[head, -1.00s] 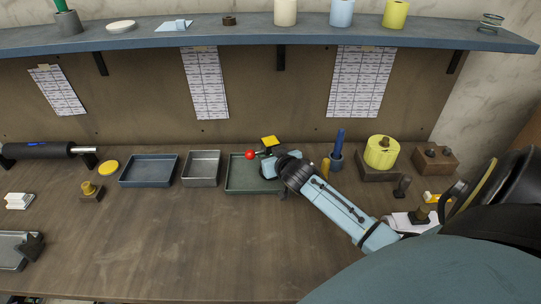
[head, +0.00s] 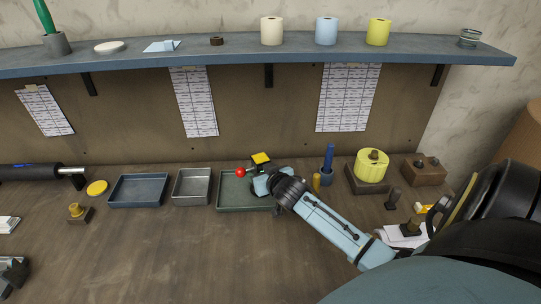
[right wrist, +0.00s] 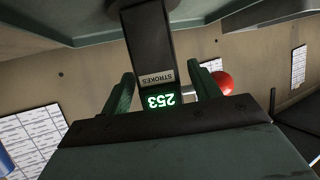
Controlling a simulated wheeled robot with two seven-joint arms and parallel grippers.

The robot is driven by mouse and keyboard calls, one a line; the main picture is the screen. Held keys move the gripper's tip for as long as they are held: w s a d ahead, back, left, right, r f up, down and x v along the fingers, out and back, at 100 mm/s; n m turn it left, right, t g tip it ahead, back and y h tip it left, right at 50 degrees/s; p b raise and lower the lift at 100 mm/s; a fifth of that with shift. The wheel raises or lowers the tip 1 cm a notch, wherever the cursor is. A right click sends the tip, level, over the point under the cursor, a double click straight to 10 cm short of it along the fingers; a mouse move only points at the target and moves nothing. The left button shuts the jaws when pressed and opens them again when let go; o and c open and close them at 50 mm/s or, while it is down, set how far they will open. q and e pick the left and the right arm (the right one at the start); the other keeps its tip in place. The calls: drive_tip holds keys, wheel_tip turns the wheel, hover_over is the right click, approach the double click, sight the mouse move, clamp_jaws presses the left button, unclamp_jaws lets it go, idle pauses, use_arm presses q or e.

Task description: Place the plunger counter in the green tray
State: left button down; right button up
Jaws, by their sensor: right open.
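The plunger counter is a dark block with a yellow top (head: 260,158) and a red ball knob (head: 240,172), at the back of the green tray (head: 230,192) in the head view. In the right wrist view the counter (right wrist: 148,50) appears upside down, with a STROKES label and a lit 253. Its far end meets a dark green surface, seemingly the tray. My right gripper (right wrist: 163,88) is open, a green finger on either side of the counter; I see gaps beside it. In the head view my right gripper (head: 259,180) partly hides the counter's body.
A grey metal tray (head: 192,187) and a blue tray (head: 139,190) stand left of the green tray. A shelf (head: 230,52) runs above. The front bench is clear.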

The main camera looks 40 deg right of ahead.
drive_tip(key=p+v, duration=0.1)
drive_tip(key=v, duration=1)
drive_tip(key=shift+s+d, duration=0.1)
drive_tip(key=shift+s, duration=0.1)
